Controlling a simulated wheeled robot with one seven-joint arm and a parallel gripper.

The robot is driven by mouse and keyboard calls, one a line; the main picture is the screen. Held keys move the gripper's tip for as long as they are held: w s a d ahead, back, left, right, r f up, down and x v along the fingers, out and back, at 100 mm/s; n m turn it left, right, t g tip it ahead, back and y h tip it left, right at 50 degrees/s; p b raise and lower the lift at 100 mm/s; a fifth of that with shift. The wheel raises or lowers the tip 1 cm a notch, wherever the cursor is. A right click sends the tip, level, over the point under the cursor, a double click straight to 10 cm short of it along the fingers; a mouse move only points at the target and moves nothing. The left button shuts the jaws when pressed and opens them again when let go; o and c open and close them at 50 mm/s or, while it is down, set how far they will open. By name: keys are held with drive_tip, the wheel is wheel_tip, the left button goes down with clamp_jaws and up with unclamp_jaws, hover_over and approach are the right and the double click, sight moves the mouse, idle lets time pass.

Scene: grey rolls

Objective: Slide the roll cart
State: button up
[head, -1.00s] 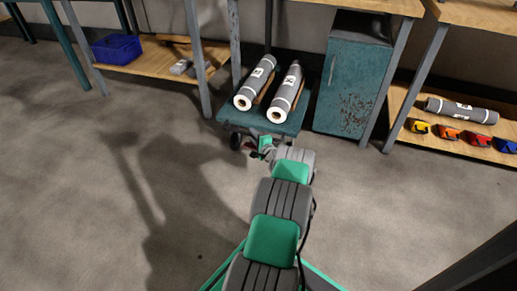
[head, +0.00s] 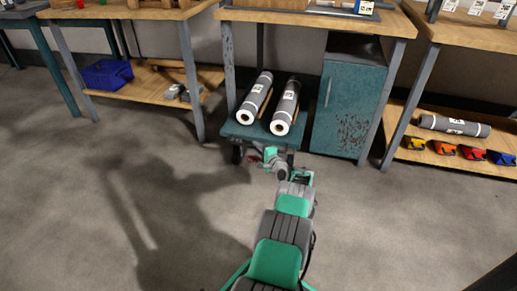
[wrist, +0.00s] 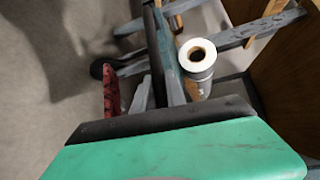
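The roll cart is a low teal cart (head: 258,132) under the middle workbench, with two grey rolls lying side by side on it: the left roll (head: 256,96) and the right roll (head: 287,107). Dark wheels show under its front. My gripper (head: 270,155) is at the cart's front edge, near its middle; contact is unclear. In the wrist view, a white roll end (wrist: 196,54) and the cart's edge (wrist: 164,52) show beyond a large green, black-edged part. A red piece (wrist: 111,91) stands near a wheel. The fingertips are not clear, so their opening cannot be told.
A teal cabinet (head: 349,104) stands close to the cart's right, and a bench leg (head: 191,80) stands to its left. The right shelf holds another grey roll (head: 454,126) and several coloured items. A blue bin (head: 107,73) is on the left shelf. The front floor is clear.

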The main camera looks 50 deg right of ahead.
drive_tip(key=shift+o, duration=1.4)
drive_tip(key=shift+w+a, duration=0.3)
drive_tip(key=shift+w, duration=0.05)
drive_tip(key=shift+o, duration=0.8)
drive_tip(key=shift+s+d, duration=0.3)
drive_tip(key=shift+s, duration=0.1)
drive_tip(key=p+v, duration=0.4)
drive_tip(key=v, duration=0.3)
drive_tip(key=shift+s+a, duration=0.2)
drive_tip(key=shift+s, duration=0.1)
